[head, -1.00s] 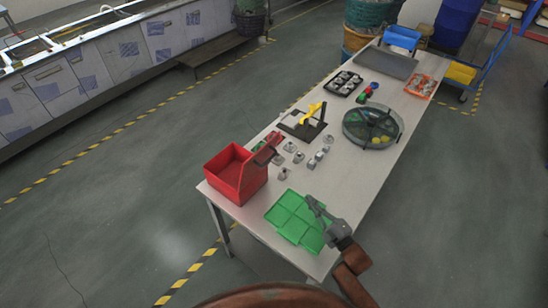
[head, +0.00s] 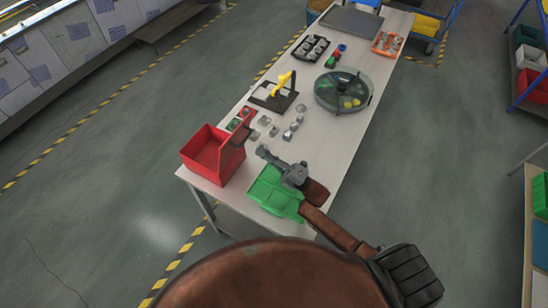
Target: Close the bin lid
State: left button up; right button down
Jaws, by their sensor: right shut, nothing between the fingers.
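A red open-topped bin (head: 205,156) stands at the near left corner of the table. A darker red panel, which looks like its lid (head: 236,140), stands raised along the bin's right side, and the opening is uncovered. My right gripper (head: 262,151) is shut and empty. In the picture it is just right of the raised panel, over the far edge of the green tray, and appears apart from the panel. My left gripper is not in view.
A green tray (head: 262,192) lies at the near end of the table (head: 310,150), partly under my right arm. Several small metal parts (head: 288,135), a black stand with a yellow piece (head: 279,88) and a round tray (head: 343,91) lie beyond. Floor left of the table is clear.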

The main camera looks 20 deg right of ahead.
aim_at(239, 147)
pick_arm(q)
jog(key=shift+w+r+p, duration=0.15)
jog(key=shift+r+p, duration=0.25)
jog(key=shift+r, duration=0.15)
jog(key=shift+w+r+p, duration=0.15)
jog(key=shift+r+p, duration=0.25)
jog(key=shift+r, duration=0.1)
pick_arm(e)
jog(key=shift+x, duration=2.15)
